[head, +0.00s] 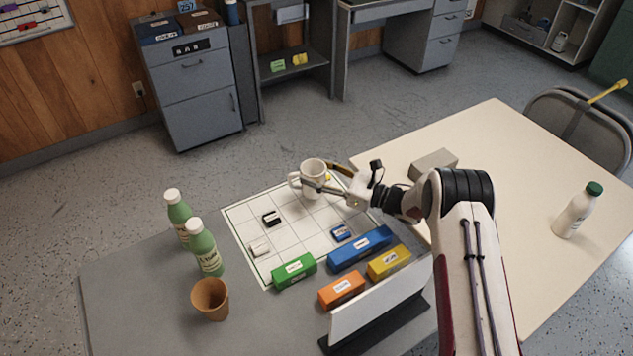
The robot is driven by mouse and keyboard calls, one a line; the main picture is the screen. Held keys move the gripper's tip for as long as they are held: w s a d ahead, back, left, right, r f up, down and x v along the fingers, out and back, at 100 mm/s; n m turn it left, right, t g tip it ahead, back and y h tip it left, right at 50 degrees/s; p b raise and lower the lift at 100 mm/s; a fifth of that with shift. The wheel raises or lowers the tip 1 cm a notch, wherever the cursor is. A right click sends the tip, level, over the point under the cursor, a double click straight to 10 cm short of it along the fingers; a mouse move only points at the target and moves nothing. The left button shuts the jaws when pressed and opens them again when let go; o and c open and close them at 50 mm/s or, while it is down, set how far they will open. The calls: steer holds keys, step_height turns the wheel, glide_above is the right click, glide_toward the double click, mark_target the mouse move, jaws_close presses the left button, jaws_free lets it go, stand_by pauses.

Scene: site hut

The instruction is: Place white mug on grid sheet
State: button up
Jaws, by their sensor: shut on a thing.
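The white mug (311,176) is upright in the head view, over the far part of the white grid sheet (240,214). Its handle points left. My gripper (326,181) comes from the right and is shut on the mug, with a finger across its front. I cannot tell whether the mug's base touches the sheet or hangs just above it. A black block (271,219), a white block (260,248) and a blue block (341,233) lie on the sheet.
Green (294,272), blue (360,249), orange (341,290) and yellow (388,263) boxes line the sheet's near side. Two green bottles (205,248) and a brown cup (211,299) stand left. A grey block (433,164) and white bottle (577,211) are right.

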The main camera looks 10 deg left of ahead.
steer(key=shift+f, duration=1.8)
steer(key=shift+f, duration=0.15)
steer(key=o, duration=1.3)
steer(key=shift+o, duration=0.2)
steer(key=shift+s+d, duration=0.1)
steer(key=shift+d, duration=0.45)
steer(key=v, duration=1.1)
